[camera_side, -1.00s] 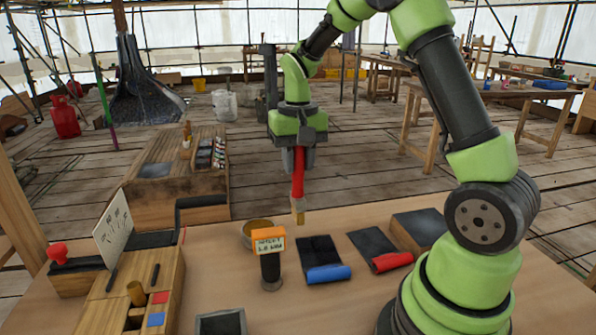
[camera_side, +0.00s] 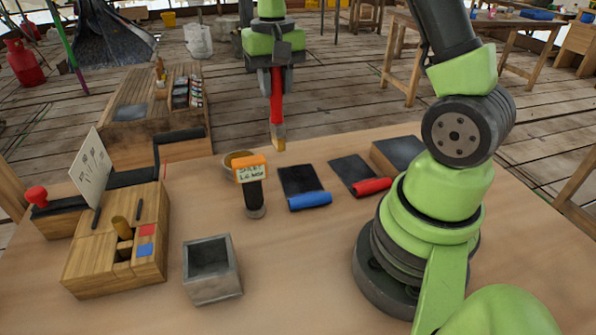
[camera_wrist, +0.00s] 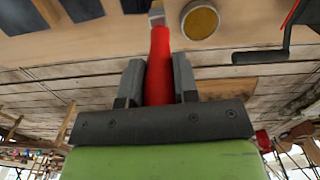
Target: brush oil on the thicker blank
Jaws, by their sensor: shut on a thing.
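My gripper (camera_side: 277,72) is shut on the red handle of a brush (camera_side: 277,105). The brush hangs upright, bristles down, just right of and behind the round oil dish (camera_side: 238,158). In the wrist view the red brush (camera_wrist: 160,65) points toward the table, with the dish of yellow-brown oil (camera_wrist: 200,20) beside its tip. Which blank is thicker I cannot tell.
An orange-topped gauge with blurred lettering (camera_side: 251,175) stands in front of the dish. Dark plates with a blue roller (camera_side: 310,201) and a red roller (camera_side: 371,187) lie to the right. A grey open box (camera_side: 212,268) stands at the front. Bare table lies around it.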

